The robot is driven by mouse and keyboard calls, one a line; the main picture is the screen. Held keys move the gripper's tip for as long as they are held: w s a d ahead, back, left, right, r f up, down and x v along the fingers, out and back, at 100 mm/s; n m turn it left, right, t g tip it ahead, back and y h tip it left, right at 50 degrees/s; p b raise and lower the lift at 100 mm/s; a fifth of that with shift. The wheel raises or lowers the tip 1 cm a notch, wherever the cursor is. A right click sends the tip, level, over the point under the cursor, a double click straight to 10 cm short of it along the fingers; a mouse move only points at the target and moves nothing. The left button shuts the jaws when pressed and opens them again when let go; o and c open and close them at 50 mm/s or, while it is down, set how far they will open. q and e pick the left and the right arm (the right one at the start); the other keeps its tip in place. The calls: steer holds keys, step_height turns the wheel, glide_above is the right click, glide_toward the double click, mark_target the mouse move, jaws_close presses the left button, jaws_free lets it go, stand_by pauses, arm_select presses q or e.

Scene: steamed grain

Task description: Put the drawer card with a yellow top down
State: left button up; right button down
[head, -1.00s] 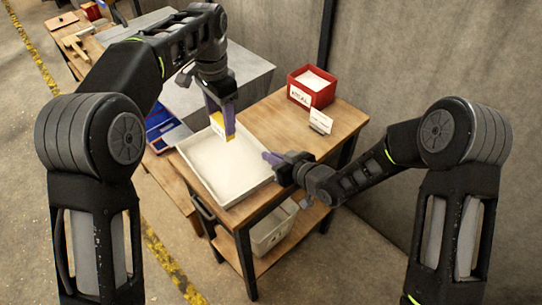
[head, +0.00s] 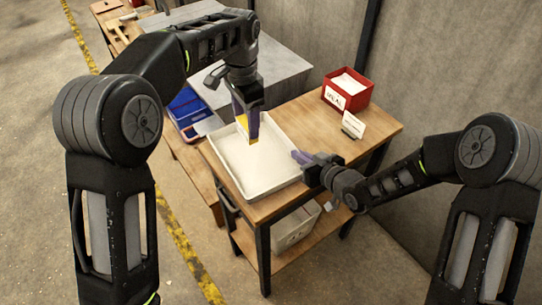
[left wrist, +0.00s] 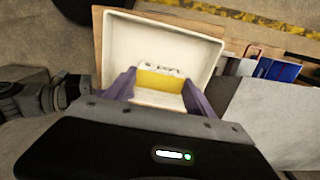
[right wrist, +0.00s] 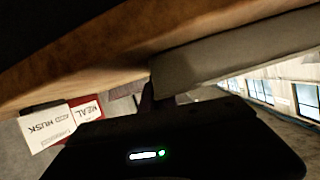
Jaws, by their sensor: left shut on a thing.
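The drawer card (head: 243,122) with a yellow band is in my left gripper (head: 250,138), above the white tray (head: 292,172) on the wooden table. In the left wrist view the card (left wrist: 160,82) shows its yellow band and small dark writing between the purple fingers. My left gripper is shut on it; whether the card touches the tray floor cannot be told. My right gripper (head: 302,157) is beside the tray's right rim. In the right wrist view its fingers are dark and partly hidden, close to the pale tray wall (right wrist: 235,50).
A red box (head: 347,90) labelled MEAL and a white HUSK card (head: 353,124) stand at the table's back right. A grey bin (head: 292,232) is on the lower shelf. Blue trays (head: 188,106) lie left of the table, near a grey block (head: 285,68).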

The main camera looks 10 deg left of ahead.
mark_target(245, 136)
arm_select(q)
steer(key=shift+s+a+f, duration=0.2)
steer(key=shift+s+a, duration=0.05)
steer(key=shift+f, duration=2.55)
steer(key=shift+f, duration=2.5)
steer(key=shift+f, duration=0.1)
steer(key=o, duration=1.4)
